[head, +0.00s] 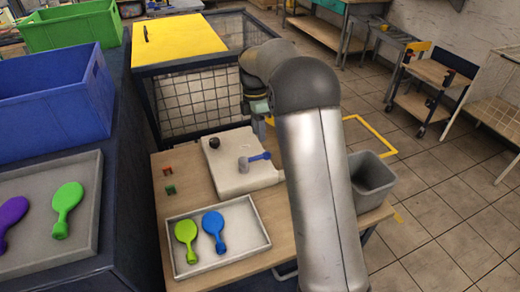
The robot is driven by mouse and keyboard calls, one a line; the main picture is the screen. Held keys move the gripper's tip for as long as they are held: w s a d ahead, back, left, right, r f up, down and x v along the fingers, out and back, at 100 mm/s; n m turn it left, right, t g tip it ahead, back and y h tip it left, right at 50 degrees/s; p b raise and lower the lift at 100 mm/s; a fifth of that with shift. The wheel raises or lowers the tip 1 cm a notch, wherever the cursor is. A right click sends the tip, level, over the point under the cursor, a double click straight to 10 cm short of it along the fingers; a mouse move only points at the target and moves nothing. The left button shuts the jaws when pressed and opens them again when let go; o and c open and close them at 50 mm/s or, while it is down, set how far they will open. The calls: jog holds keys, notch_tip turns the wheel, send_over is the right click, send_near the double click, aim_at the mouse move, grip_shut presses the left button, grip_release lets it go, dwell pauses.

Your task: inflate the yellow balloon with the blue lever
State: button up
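A flat grey tray (235,254) on the wooden table holds a yellow-green balloon (186,236) at left and a blue balloon (214,226) beside it. The yellow-green one is the nearest to yellow in view. Behind the tray is a white machine (228,176) with a black round knob or nozzle (214,143) and a grey pivot carrying a blue lever (259,157). My gripper (259,124) hangs above and behind the blue lever, apart from the balloons. My own arm partly hides it, and its fingers are too small and covered to read. The machine's right end is behind my arm.
A small red block (168,171) and a green block (170,189) lie left of the machine. A grey bin (372,182) stands right of my arm. A mesh cage with a yellow top (180,38) rises behind. Left are a blue crate (50,100) and another balloon tray (75,245).

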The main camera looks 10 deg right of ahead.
jog(key=f, duration=0.2)
jog(key=s+f, duration=0.1)
jog(key=f, duration=0.4)
jog(key=shift+s+f+p, duration=0.15)
jog(key=shift+s+p, duration=0.1)
jog(key=shift+p, duration=0.15)
grip_shut()
